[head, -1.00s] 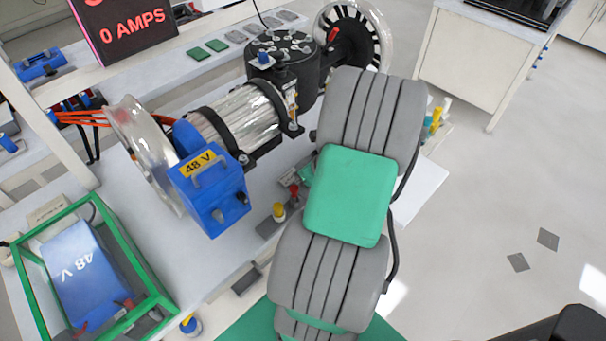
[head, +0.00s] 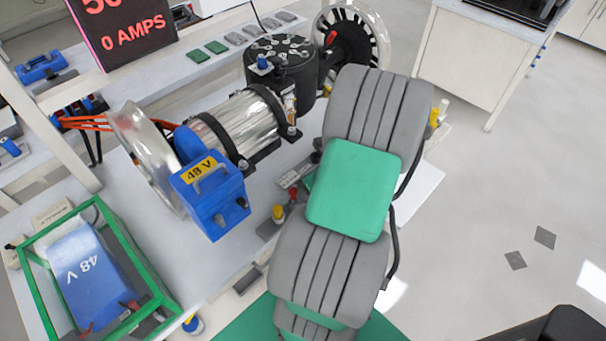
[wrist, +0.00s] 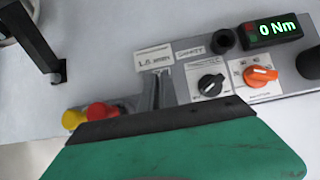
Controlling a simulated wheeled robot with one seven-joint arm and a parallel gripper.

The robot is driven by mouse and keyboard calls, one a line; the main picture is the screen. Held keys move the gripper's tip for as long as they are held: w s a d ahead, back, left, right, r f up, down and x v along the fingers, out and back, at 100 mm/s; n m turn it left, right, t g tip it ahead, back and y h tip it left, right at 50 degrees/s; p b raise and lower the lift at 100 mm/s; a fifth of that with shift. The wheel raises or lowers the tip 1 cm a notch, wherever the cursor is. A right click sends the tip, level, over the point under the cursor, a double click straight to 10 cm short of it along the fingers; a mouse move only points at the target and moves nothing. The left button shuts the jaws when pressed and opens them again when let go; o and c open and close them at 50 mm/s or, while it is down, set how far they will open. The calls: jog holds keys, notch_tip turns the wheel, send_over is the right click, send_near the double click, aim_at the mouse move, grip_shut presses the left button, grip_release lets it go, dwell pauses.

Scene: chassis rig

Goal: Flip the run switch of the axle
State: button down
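The axle, with a silver motor drum (head: 240,125), lies across the bench between two wheels in the head view. A grey control panel (wrist: 183,70) shows in the wrist view, with a black knob (wrist: 210,84), an orange knob (wrist: 260,75) and a "0 Nm" display (wrist: 277,29). The panel's small labels are too blurred to read surely, so I cannot tell which control is the run switch. My gripper (wrist: 155,92) is over the panel's near edge, behind its green and black housing. Narrow dark pieces stick out there, but their opening is unclear. My arm hides it in the head view.
Red (wrist: 98,111) and yellow (wrist: 73,119) knobs sit left of the panel. A blue 48 V box (head: 213,195) stands by the left wheel (head: 145,150). A green frame (head: 150,265) surrounds another blue 48 V unit (head: 85,270). Open floor lies right.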

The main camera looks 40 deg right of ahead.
jog(key=shift+w+d+r+p, duration=0.1)
jog(key=shift+w+r+p, duration=0.1)
jog(key=shift+r+p, duration=1.15)
jog(key=shift+w+r+p, duration=0.15)
jog(key=shift+r+p, duration=1)
jog(key=shift+r, duration=0.4)
jog(key=shift+d+f, duration=0.1)
